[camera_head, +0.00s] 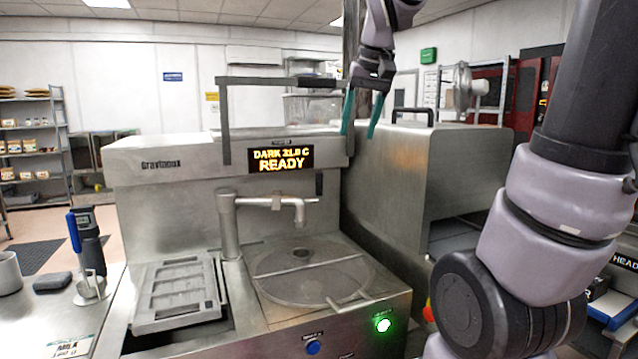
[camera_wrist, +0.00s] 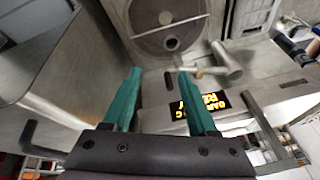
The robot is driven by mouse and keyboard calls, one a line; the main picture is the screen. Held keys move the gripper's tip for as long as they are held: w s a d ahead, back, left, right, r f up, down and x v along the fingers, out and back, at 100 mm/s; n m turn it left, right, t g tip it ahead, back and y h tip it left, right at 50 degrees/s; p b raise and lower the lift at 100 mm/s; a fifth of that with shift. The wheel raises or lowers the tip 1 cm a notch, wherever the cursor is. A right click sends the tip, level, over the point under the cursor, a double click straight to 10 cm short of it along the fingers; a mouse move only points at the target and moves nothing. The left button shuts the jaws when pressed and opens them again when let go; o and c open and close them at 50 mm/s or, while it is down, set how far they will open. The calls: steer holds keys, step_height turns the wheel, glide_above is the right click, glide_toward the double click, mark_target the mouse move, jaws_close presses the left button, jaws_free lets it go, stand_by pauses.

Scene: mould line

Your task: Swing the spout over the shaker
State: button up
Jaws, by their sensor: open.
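The spout (camera_head: 265,202) is a grey metal pipe on an upright post, with its bent tip turned down over the round lid of the machine. It also shows in the wrist view (camera_wrist: 226,62), beyond my fingers. The shaker appears to be the ribbed grey metal tray (camera_head: 178,292) to the left of the spout post; its frame shows in the wrist view (camera_wrist: 252,14). My gripper (camera_head: 360,116) has teal fingers, is open and empty, and hangs above the machine's top right edge, higher than the spout and apart from it. The fingers show in the wrist view (camera_wrist: 160,98).
A lit display (camera_head: 281,159) reads "DARK 31.0 C READY". A raised bar handle (camera_head: 270,82) stands above the machine top. A steel hooded unit (camera_head: 425,180) stands close on the right. A counter at left holds a mug (camera_head: 10,273) and a scraper (camera_head: 73,232).

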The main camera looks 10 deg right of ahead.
steer(key=w+a+f+n+g, duration=0.1)
steer(key=w+a+f+g, duration=0.1)
steer(key=w, duration=0.9)
steer(key=n+g+h, duration=0.1)
steer(key=g, duration=0.1)
glide_above(319, 192)
steer(key=f, duration=0.4)
steer(key=shift+w+d+f, duration=0.2)
steer(key=shift+w+f, duration=0.35)
step_height(319, 192, down, 11)
steer(key=shift+r, duration=0.2)
jaws_close()
steer(key=shift+a, duration=0.1)
